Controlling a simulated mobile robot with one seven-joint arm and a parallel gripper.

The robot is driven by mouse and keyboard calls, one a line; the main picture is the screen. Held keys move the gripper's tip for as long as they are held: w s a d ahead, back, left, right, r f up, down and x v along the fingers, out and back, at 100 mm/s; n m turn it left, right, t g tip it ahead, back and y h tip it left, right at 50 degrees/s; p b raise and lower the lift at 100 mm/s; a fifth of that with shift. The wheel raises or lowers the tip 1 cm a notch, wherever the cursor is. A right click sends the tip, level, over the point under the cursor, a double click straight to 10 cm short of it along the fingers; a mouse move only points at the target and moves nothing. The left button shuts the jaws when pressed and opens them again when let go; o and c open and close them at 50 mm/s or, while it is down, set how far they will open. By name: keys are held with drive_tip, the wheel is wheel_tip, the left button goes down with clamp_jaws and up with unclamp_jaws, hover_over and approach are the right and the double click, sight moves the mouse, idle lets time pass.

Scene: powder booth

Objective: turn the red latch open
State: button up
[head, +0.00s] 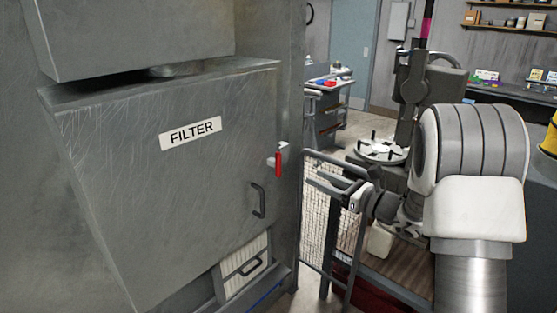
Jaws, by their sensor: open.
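The red latch (278,164) is on the right edge of the grey filter cabinet door (140,190). Its red handle hangs down from a light metal mount. A dark pull handle (259,200) is on the door below and left of the latch. My gripper (312,170) is to the right of the latch, its fingers pointing left. The fingers are apart with nothing between them. In this single view I cannot tell the exact gap in depth between gripper and latch.
A white filter panel (243,265) with a handle sits at the cabinet's lower right. A wire mesh barrier (340,245) stands behind and below my gripper. A workbench (328,110) and wall shelves (510,28) are further back.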

sight(280, 162)
drive_tip(key=p+x, duration=0.2)
drive_tip(key=x, duration=1.2)
drive_tip(key=shift+w+a+p, duration=0.2)
drive_tip(key=shift+a+p, duration=0.1)
drive_tip(key=shift+p, duration=0.1)
clamp_jaws()
